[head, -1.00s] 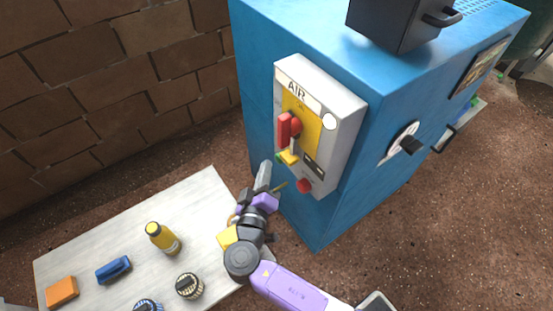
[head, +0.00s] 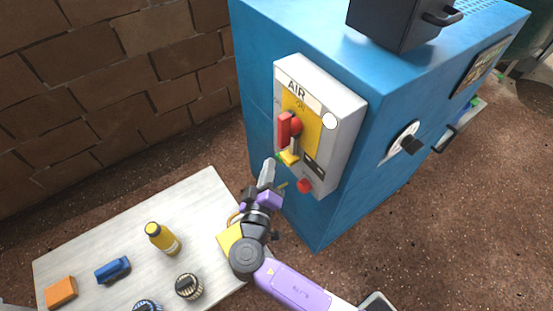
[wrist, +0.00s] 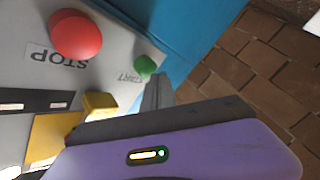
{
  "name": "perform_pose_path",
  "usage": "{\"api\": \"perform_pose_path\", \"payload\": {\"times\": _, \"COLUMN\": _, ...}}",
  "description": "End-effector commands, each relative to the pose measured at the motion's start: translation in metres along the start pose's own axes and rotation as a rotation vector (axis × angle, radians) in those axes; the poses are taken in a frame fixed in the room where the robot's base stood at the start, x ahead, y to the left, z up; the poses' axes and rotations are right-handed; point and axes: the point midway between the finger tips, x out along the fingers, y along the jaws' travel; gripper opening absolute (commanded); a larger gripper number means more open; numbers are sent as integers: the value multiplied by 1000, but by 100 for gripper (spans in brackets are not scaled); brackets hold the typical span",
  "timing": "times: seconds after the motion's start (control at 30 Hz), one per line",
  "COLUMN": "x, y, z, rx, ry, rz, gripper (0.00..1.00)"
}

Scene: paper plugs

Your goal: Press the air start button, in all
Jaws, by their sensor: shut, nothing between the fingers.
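The grey AIR panel (head: 345,108) is on the side of the blue cabinet. The green START button (wrist: 145,66) is at the panel's edge in the wrist view. In the head view only a small green bit of this button (head: 279,156) shows beside my fingertips. My gripper (head: 268,165) is shut and empty, its tip right by the green button. In the wrist view, my fingertips (wrist: 157,82) overlap the area just below the button; I cannot tell whether they touch it. The red STOP button (wrist: 76,36) is beside it, and also shows in the head view (head: 304,186).
A red rotary handle (head: 285,129) and a yellow tab (head: 289,158) stick out of the panel near my gripper. A pale table (head: 95,235) at lower left holds a yellow bottle (head: 161,238), a blue item and several others. A brick wall is behind.

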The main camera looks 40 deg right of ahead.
Motion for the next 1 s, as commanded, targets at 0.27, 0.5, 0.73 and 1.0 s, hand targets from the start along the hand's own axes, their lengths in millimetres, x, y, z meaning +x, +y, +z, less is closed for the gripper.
{"api": "perform_pose_path", "payload": {"times": 0.27, "x": 2, "y": 2, "z": 2, "rx": 0, "ry": -1, "rz": 0, "gripper": 0}}
{"api": "perform_pose_path", "payload": {"times": 0.5, "x": 4, "y": 3, "z": 4, "rx": 0, "ry": -2, "rz": 1, "gripper": 0}}
{"api": "perform_pose_path", "payload": {"times": 0.73, "x": 6, "y": 4, "z": 5, "rx": 0, "ry": -2, "rz": 1, "gripper": 0}}
{"api": "perform_pose_path", "payload": {"times": 1.0, "x": 6, "y": 4, "z": 5, "rx": 0, "ry": -2, "rz": 1, "gripper": 0}}
